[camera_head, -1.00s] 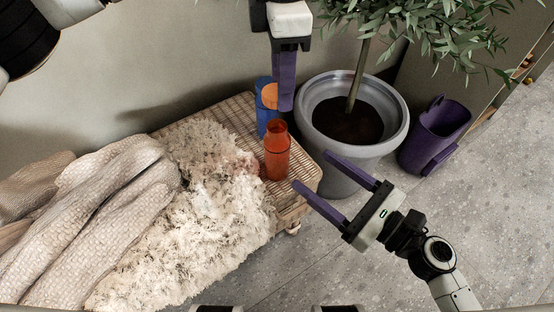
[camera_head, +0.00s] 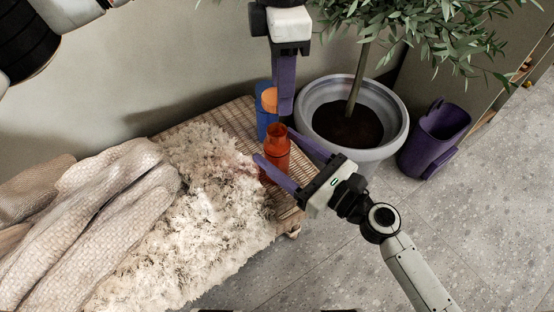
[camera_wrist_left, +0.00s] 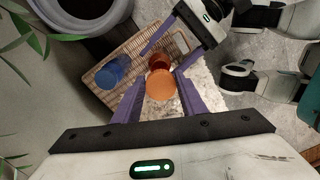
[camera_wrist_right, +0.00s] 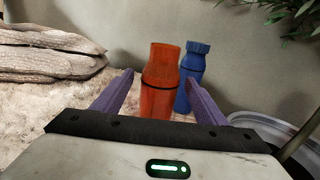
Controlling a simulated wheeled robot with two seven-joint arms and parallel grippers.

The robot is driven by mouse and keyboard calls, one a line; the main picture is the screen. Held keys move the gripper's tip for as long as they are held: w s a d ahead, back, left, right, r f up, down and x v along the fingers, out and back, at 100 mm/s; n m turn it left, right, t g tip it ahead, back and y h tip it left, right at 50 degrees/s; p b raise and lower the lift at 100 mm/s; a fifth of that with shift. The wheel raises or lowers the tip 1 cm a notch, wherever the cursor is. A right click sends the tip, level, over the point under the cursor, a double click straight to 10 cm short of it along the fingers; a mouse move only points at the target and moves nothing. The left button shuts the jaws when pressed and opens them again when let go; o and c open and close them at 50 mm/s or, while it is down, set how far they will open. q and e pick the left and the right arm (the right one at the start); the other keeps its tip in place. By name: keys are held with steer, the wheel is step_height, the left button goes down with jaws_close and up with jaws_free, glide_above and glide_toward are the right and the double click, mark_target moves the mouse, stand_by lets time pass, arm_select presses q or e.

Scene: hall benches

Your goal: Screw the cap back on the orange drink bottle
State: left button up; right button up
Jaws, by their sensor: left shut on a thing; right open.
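The orange drink bottle (camera_head: 277,148) stands upright and uncapped on the woven bench; it also shows in the left wrist view (camera_wrist_left: 159,62) and the right wrist view (camera_wrist_right: 159,82). The orange cap (camera_head: 269,98) is held between the purple fingers of my left gripper (camera_head: 284,108), above and behind the bottle; it shows large in the left wrist view (camera_wrist_left: 160,84). My right gripper (camera_head: 276,153) is open, its fingers on either side of the bottle. The right wrist view shows the bottle between the fingers, with no clear contact.
A blue bottle (camera_head: 264,122) stands just behind the orange one on the woven bench (camera_head: 232,112). A shaggy fleece (camera_head: 215,190) and folded blankets (camera_head: 90,210) cover the left. A grey plant pot (camera_head: 391,125) stands close right, with a purple bin (camera_head: 432,138) beyond.

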steer(key=shift+w+a, duration=0.5)
steer(key=shift+a, duration=0.05)
steer(key=shift+c, duration=0.2)
steer(key=c, duration=1.6)
arm_select(q)
glide_above(282, 130)
steer(key=shift+f, duration=2.55)
arm_select(e)
steer(key=shift+o, duration=0.2)
arm_select(q)
steer(key=shift+w+f, duration=0.1)
steer(key=shift+f, duration=0.75)
steer(key=shift+f, duration=0.6)
arm_select(e)
jaws_close()
